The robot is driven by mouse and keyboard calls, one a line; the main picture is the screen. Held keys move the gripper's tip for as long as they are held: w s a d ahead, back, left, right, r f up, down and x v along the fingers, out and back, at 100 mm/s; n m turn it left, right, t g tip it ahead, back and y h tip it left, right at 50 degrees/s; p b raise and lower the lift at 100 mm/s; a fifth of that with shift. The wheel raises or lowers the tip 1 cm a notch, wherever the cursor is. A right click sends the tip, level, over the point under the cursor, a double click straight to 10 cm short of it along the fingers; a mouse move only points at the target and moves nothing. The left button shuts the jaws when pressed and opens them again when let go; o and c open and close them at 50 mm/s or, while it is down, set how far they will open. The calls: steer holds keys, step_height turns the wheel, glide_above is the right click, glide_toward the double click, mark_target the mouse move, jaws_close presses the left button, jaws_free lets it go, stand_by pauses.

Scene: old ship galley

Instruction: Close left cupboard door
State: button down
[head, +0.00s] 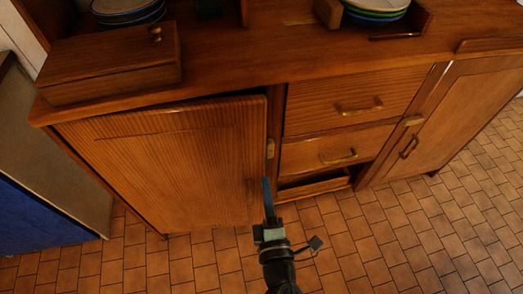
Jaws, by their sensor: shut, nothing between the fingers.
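The left cupboard door (170,165) is a wooden panel at the left of the cabinet. It stands slightly ajar, with a dark gap along its top edge under the counter. My gripper (266,183) is shut and empty, pointing up the picture. Its bluish fingertips overlap the lower right edge of the door, below the fitting. I cannot tell whether they touch the door.
Right of the door are drawers (350,105) with brass handles and a lower open compartment (313,186). The right cupboard door (440,120) looks shut. A wooden box (112,62) and stacked plates (375,10) sit on the counter. Tiled floor (350,245) is clear in front.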

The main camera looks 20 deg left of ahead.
mark_target(260, 143)
steer(key=b+x, duration=0.1)
steer(key=x, duration=0.9)
steer(key=shift+r+b, duration=0.1)
steer(key=shift+b, duration=0.25)
